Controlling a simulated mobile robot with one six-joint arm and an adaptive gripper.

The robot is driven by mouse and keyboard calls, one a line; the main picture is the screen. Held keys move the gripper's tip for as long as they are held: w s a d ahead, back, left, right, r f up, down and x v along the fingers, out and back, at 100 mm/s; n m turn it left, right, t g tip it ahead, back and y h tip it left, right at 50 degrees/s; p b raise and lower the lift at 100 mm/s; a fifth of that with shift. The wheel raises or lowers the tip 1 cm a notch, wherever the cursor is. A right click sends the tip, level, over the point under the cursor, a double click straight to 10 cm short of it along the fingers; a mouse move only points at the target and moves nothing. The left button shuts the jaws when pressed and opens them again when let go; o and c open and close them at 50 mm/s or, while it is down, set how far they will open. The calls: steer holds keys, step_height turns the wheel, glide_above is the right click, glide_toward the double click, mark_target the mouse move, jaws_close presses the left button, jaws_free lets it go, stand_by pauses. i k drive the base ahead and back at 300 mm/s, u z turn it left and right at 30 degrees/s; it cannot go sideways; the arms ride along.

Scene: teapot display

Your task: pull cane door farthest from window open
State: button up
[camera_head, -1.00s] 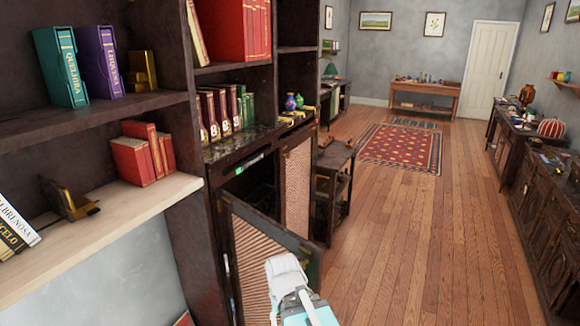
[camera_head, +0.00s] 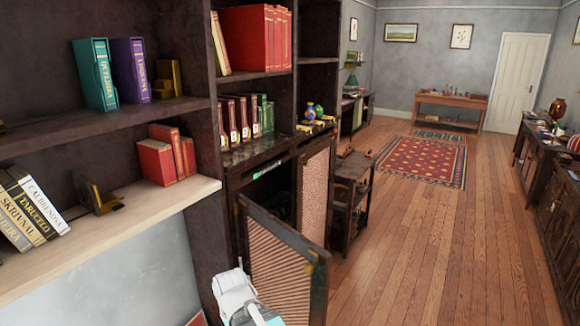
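The near cane door (camera_head: 279,269) of the dark cabinet stands swung out, its woven panel in a dark frame. A white and teal part of my arm (camera_head: 243,299) shows at the bottom, in front of the near door's lower left side. My gripper's fingers do not show. I cannot tell whether the arm touches the door.
A bookcase (camera_head: 95,119) with several books fills the left. A small dark side table (camera_head: 350,193) stands just beyond the far door. Wooden floor (camera_head: 430,260) is clear to the right, with a red rug (camera_head: 425,162) farther back. Dark cabinets (camera_head: 560,195) line the right wall.

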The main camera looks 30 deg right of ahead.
mark_target(314, 166)
steer(key=u, duration=0.35)
steer(key=k, duration=0.3)
steer(key=z, duration=1.25)
